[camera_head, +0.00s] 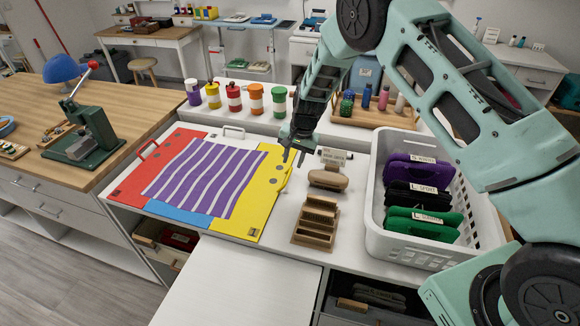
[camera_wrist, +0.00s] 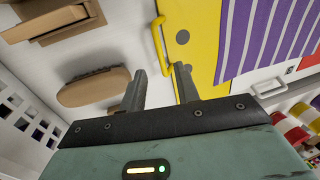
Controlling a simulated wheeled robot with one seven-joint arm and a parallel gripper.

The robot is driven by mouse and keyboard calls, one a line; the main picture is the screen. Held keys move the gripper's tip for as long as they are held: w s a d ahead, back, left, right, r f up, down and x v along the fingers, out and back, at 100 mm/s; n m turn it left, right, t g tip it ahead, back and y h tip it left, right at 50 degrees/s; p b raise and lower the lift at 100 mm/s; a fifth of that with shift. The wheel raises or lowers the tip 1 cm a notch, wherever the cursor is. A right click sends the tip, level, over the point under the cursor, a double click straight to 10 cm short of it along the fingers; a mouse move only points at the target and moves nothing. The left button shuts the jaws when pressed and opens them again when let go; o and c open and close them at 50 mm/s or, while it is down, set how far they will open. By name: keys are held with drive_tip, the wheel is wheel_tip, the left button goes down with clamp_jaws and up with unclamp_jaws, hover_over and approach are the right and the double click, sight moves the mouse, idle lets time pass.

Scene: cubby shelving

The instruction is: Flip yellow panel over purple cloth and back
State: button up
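The yellow panel (camera_head: 262,199) lies flat at the right side of the folding board, with a yellow handle on its right edge. The purple and white striped cloth (camera_head: 205,178) lies flat on the board and overlaps the yellow panel's left part. A red panel (camera_head: 140,178) and a blue panel (camera_head: 185,216) show around the cloth. My gripper (camera_head: 292,153) is above the right edge of the yellow panel. In the wrist view my gripper (camera_wrist: 160,84) is open and empty, its fingertips near the yellow handle (camera_wrist: 161,45) and apart from it.
A wooden brush (camera_head: 328,180) and a wooden organizer (camera_head: 316,220) stand right of the board. A white basket (camera_head: 376,225) with several dark, purple and green pouches is farther right. Several striped jars (camera_head: 234,97) line the back. The white surface in front (camera_head: 235,285) is clear.

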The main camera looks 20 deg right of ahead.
sight(290, 170)
drive_tip(key=shift+w+a+f+p, duration=0.15)
drive_tip(key=shift+f+p, duration=0.1)
drive_tip(key=shift+f, duration=0.7)
drive_tip(key=shift+w+a+f+p, duration=0.1)
drive_tip(key=shift+a+f+p, duration=0.1)
drive_tip(key=shift+f, duration=0.7)
drive_tip(key=shift+w+a+f+p, duration=0.15)
drive_tip(key=shift+f+p, duration=0.1)
drive_tip(key=shift+f, duration=0.7)
drive_tip(key=shift+s, duration=0.1)
clamp_jaws()
